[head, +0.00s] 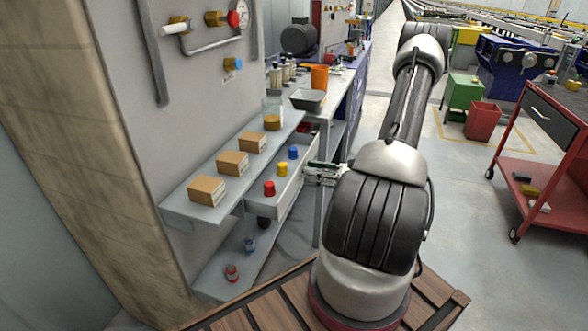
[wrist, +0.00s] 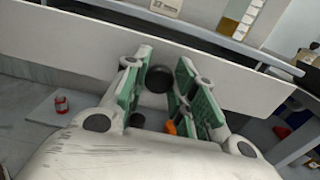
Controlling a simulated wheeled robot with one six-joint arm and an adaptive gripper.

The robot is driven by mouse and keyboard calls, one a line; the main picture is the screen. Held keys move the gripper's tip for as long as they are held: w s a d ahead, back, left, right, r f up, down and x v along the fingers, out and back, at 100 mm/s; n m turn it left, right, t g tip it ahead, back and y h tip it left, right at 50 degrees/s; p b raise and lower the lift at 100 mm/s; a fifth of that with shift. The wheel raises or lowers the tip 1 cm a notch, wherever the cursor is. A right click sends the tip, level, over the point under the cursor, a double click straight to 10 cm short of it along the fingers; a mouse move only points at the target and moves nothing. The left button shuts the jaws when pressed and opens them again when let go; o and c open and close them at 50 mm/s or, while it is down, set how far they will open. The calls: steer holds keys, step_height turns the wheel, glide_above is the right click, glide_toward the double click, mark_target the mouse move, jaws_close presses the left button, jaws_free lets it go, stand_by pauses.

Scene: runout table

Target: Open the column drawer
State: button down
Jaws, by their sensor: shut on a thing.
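The column drawer (head: 297,182) stands out from under a grey shelf in the head view, with red (head: 269,188), yellow (head: 281,169) and blue (head: 293,152) pieces inside. Its pale front panel (wrist: 70,45) spans the wrist view. A round black knob (wrist: 158,79) is on this panel. My gripper (wrist: 166,75) is shut on the knob, with a green-padded finger on either side. In the head view my gripper (head: 322,173) is at the drawer front, and the knob is hidden there.
Several cardboard boxes (head: 232,163) line the shelf (head: 196,211) above the drawer. A lower shelf (head: 222,289) holds a red-lidded jar (head: 232,272) and a blue one (head: 250,243). A red cart (head: 540,170) stands at the right. The floor between is clear.

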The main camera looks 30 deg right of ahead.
steer(key=v, duration=0.4)
steer(key=shift+s+d, duration=0.2)
steer(key=shift+d, duration=0.05)
steer(key=c, duration=1.2)
jaws_free()
steer(key=shift+o, duration=0.2)
steer(key=v, duration=1.2)
